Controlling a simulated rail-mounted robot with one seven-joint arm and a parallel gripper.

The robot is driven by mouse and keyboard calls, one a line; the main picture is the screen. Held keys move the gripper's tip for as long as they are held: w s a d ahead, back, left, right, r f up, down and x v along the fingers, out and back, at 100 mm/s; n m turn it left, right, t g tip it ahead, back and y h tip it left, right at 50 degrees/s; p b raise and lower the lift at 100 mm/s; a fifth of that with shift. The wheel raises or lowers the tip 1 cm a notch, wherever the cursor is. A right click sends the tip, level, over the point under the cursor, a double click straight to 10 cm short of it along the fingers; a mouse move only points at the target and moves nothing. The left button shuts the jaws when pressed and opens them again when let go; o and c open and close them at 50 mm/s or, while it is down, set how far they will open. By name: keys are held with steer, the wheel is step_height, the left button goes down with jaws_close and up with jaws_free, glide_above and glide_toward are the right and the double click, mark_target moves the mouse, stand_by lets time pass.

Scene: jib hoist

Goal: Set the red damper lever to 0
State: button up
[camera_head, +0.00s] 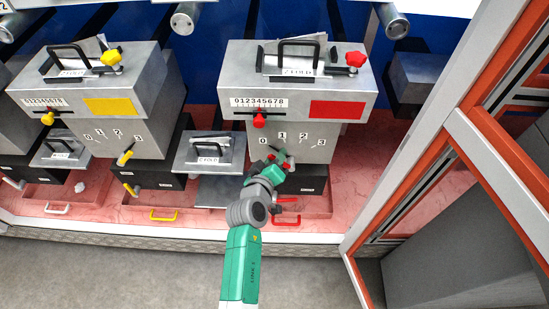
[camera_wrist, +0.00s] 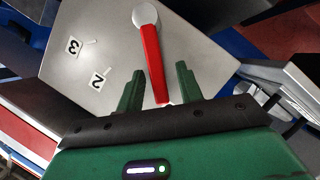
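The red damper lever (camera_wrist: 151,55) shows in the wrist view, running from a round grey pivot at the top down between my fingers. My gripper (camera_wrist: 158,85) is open, with a gap on both sides of the lever's end. The labels 3 (camera_wrist: 73,46) and 2 (camera_wrist: 97,80) lie to the lever's left; labels 0 and 1 cannot be seen there. In the head view my gripper (camera_head: 279,158) is at the front of the red-marked box (camera_head: 330,140), below its labels 0 (camera_head: 263,141) to 3 (camera_head: 321,142), and mostly hides the lever.
A red knob (camera_head: 260,120) on a slider sits just above the labels, and a red drawer handle (camera_head: 286,219) is below. A yellow-marked box (camera_head: 80,100) with its own yellow lever (camera_head: 125,158) stands left. An orange and white frame (camera_head: 500,160) rises at right.

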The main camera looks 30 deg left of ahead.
steer(key=p+v, duration=0.3)
steer(key=v, duration=0.4)
steer(key=shift+s, duration=0.4)
steer(key=shift+d, duration=0.1)
